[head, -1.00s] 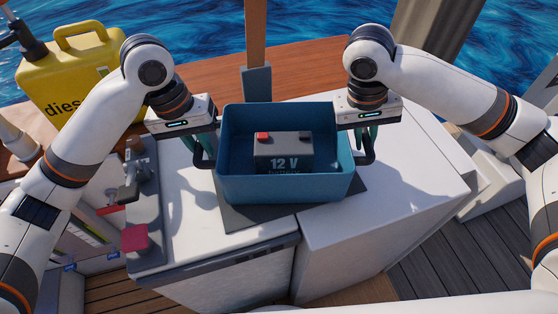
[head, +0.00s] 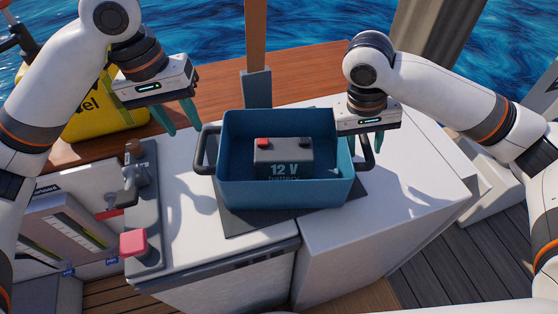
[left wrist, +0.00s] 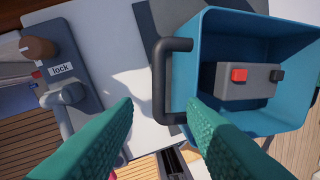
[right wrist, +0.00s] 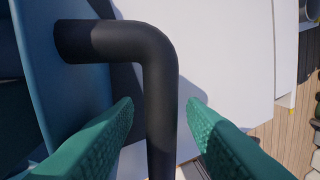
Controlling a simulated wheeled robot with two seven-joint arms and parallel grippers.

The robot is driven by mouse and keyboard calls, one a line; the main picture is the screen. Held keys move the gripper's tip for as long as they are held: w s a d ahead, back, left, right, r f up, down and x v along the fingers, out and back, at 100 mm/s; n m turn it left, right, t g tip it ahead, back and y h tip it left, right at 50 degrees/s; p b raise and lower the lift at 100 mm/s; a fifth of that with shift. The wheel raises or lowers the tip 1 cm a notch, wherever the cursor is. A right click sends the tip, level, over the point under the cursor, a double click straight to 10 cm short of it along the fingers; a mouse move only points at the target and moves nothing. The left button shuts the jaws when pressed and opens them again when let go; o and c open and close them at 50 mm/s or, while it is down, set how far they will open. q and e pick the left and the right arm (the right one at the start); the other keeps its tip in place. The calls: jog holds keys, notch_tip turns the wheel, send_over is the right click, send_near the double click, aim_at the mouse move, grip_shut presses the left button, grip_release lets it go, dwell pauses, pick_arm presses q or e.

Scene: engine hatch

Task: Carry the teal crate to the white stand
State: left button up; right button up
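The teal crate (head: 285,195) sits level on a dark mat (head: 245,222) on the white surface, with a 12 V battery (head: 283,158) inside. Its left handle (head: 208,150) is free. My left gripper (head: 184,130) is open and empty, above and left of that handle; the left wrist view shows the handle (left wrist: 160,80) ahead of the spread fingers. My right gripper (head: 365,150) is at the right handle. In the right wrist view that handle (right wrist: 160,100) lies between the fingers, with gaps on both sides. The white stand (head: 410,190) appears to be the block at right.
A lock panel (head: 145,200) with a red knob (head: 133,242) stands left of the crate. A yellow diesel can (head: 100,120) is at the back left, and a wooden post (head: 256,45) rises behind the crate. The white top right of the crate is clear.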

jog(key=shift+r, duration=0.2)
pick_arm(q)
jog(key=r, duration=0.3)
jog(key=shift+a, duration=0.3)
pick_arm(e)
jog(key=v, duration=1.1)
jog(key=shift+r, duration=0.25)
pick_arm(q)
jog(key=shift+r, duration=0.1)
pick_arm(e)
jog(key=shift+a, duration=0.1)
